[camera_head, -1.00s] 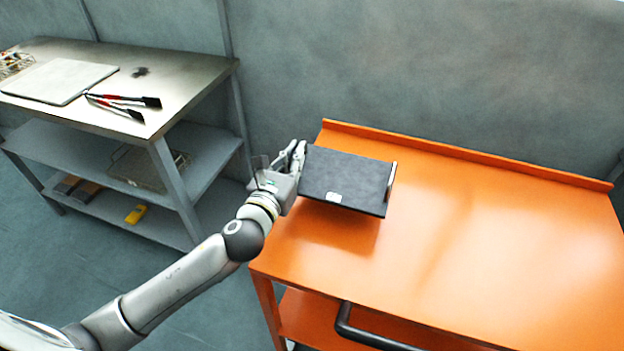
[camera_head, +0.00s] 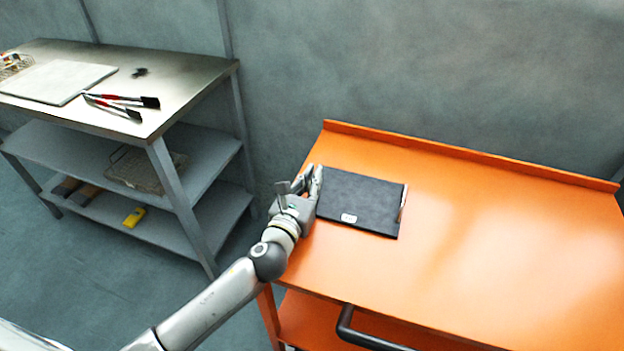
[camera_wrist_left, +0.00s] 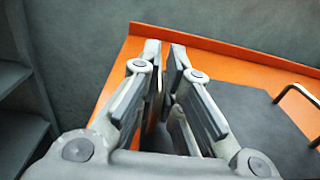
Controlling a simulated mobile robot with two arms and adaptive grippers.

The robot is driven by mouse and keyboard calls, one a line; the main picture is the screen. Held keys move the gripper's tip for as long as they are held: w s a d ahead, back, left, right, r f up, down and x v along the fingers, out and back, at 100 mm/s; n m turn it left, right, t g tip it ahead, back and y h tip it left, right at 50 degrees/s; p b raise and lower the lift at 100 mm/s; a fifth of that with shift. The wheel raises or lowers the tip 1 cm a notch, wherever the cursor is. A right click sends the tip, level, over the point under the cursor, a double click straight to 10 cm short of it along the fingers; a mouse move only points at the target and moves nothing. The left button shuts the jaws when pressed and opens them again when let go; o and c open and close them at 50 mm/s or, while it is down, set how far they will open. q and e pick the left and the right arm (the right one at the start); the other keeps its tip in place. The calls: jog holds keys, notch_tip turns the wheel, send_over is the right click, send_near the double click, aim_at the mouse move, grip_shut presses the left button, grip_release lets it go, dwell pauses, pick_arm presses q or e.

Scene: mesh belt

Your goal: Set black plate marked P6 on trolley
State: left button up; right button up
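The black plate (camera_head: 362,200) lies flat on the near left part of the orange trolley top (camera_head: 480,240), with no visible gap beneath it. It has a small white label on its front edge, too small to read, and a metal handle at its right end. My left gripper (camera_head: 312,182) is at the plate's left end, its fingers nearly closed on it. In the left wrist view the fingertips (camera_wrist_left: 166,66) are close together, with the plate (camera_wrist_left: 255,110) extending to the right; the gripped part is hidden between the fingers. My right gripper is out of view.
The rest of the trolley top is clear, with a raised lip (camera_head: 470,155) along the back. A black handle bar (camera_head: 370,338) is at the front. A steel table (camera_head: 160,75) at the left holds a white board (camera_head: 58,80) and brushes (camera_head: 125,101).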

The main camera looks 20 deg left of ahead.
pick_arm(q)
jog(key=o, duration=0.3)
jog(key=s, duration=0.7)
jog(key=s+b, duration=0.1)
jog(key=s, duration=0.3)
jog(key=shift+a, duration=0.4)
jog(key=shift+s+r, duration=0.1)
jog(key=shift+s, duration=0.4)
